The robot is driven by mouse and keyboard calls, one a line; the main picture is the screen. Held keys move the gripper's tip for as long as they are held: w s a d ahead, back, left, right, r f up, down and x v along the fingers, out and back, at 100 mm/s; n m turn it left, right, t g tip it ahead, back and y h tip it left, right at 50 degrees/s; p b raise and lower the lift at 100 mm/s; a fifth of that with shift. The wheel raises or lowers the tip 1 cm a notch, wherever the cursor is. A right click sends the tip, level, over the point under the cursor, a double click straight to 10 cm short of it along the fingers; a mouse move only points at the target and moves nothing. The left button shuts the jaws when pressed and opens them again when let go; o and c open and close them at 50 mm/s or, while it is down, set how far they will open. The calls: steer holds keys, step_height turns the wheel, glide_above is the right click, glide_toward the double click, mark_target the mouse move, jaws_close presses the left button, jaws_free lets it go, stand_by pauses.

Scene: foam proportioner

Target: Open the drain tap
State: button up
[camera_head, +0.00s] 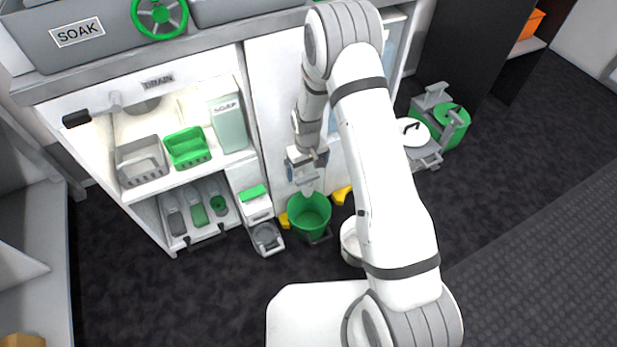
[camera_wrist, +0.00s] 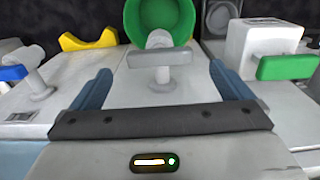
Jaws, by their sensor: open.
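A tap with a pale grey crossbar handle (camera_wrist: 160,58) stands on a light panel in the wrist view, just in front of a green bucket (camera_wrist: 160,15). My gripper (camera_wrist: 161,70) is open, with one blue finger on either side of this handle and nothing clasped. I cannot tell whether the fingers touch it. In the head view my gripper (camera_head: 305,172) hangs low by the white cabinet front, above the green bucket (camera_head: 309,215), and hides most of the tap. A DRAIN label (camera_head: 158,80) sits on the cabinet further left, above a lever with a black grip (camera_head: 76,119).
A white box with a green handle (camera_wrist: 287,67) stands at the right in the wrist view; a blue handle (camera_wrist: 12,73) is at the left. Yellow pieces (camera_head: 341,195) flank the bucket. Shelves with a green basket (camera_head: 187,147) are left. Dark floor is open at right.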

mark_target(308, 177)
steer(key=shift+f+b, duration=0.45)
steer(key=shift+f, duration=1.45)
steer(key=c, duration=0.9)
steer(key=shift+d, duration=0.2)
steer(key=shift+c, duration=0.4)
steer(key=shift+a, duration=0.1)
